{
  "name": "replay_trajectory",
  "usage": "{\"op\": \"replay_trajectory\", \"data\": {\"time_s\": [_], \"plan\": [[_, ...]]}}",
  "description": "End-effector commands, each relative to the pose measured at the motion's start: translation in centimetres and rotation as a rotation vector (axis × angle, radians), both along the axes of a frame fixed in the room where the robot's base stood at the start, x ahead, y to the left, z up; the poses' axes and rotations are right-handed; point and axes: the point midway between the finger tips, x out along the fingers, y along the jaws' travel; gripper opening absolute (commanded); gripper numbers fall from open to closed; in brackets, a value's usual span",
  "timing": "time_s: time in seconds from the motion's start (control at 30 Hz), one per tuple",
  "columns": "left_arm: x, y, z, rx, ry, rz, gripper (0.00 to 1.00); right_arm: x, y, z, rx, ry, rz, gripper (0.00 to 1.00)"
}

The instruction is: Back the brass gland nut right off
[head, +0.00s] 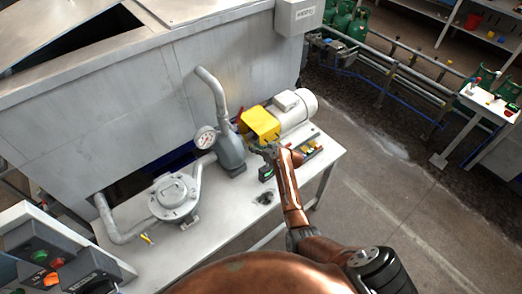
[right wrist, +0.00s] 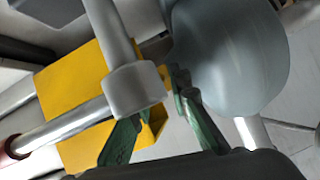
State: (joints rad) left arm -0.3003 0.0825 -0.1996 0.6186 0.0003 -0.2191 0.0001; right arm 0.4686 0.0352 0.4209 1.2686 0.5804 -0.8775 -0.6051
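My right gripper (head: 262,147) is at the pump, just in front of the yellow guard (head: 261,124). In the right wrist view its two green fingers (right wrist: 158,112) stand apart. A grey blocky collar (right wrist: 135,92), where a grey rod and a shaft meet, overlaps the left finger's tip. The right finger's tip is beside the rounded grey pump body (right wrist: 235,55); I cannot tell whether it touches. I cannot make out a brass-coloured nut in either view; the fingers and collar may hide it. My left gripper is not in view.
The pump and its cream motor (head: 296,110) stand on a pale bench (head: 223,226). A round flanged housing (head: 174,197), a pressure gauge (head: 206,138) and a grey pipe (head: 212,90) are to the left. A large grey tank (head: 120,95) rises behind.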

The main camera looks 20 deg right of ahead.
Motion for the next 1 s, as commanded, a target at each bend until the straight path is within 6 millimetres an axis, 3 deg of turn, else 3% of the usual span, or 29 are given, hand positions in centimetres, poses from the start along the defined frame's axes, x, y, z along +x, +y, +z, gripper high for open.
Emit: {"op": "replay_trajectory", "data": {"time_s": [0.6, 1.0], "plan": [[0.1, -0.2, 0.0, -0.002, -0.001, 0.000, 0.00, -8.3, -2.9, 5.0, -0.002, 0.000, -0.001, 0.17], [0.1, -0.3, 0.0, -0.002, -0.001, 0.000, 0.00, -9.4, -3.2, 5.8, 0.000, 0.000, 0.000, 0.17]]}}
